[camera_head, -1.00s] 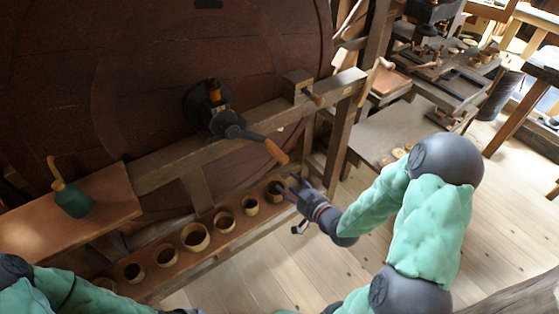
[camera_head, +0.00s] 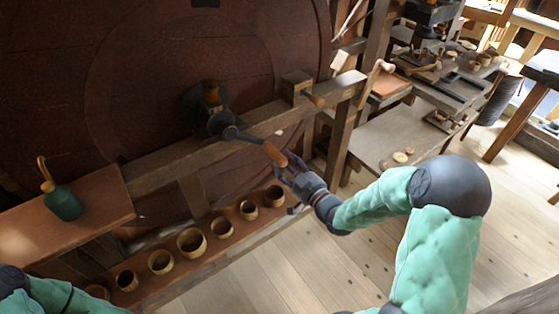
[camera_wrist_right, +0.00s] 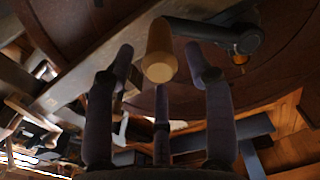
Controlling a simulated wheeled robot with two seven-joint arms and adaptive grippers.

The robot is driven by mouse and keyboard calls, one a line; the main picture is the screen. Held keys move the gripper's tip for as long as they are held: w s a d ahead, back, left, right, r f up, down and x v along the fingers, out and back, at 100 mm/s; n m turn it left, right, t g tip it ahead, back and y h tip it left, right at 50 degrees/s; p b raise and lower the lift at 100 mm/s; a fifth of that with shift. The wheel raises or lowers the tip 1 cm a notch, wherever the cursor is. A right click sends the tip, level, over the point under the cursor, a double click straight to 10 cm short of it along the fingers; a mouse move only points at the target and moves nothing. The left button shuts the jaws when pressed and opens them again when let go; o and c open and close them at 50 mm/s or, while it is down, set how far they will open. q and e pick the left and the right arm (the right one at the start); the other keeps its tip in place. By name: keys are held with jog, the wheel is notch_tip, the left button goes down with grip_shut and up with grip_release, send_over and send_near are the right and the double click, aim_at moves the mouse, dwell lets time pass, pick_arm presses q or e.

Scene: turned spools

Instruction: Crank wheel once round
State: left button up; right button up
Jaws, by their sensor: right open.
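The large dark reddish-brown wooden wheel (camera_head: 130,90) fills the upper left of the head view. A dark metal crank (camera_head: 225,125) stands out from its hub and ends in an orange-brown wooden handle (camera_head: 274,153), pointing down and right. In the right wrist view the handle (camera_wrist_right: 160,52) shows end-on between the spread fingertips. My right gripper (camera_head: 287,170) is open at the handle's lower end; its fingers (camera_wrist_right: 160,75) surround the handle's end without visibly closing on it. My left arm shows at the lower left of the head view, but its gripper is out of view.
A wooden beam (camera_head: 160,173) runs behind the crank, with a post (camera_head: 340,140) at its right. Below, a shelf (camera_head: 225,238) holds several wooden cups. A green oil can (camera_head: 63,203) stands on a left ledge (camera_head: 100,205). Cluttered benches stand at the right; the floor (camera_head: 300,265) is open.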

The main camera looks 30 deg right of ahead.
aim_at(280, 159)
jog(key=shift+w+a, duration=0.2)
jog(key=shift+w, duration=1.65)
grip_shut()
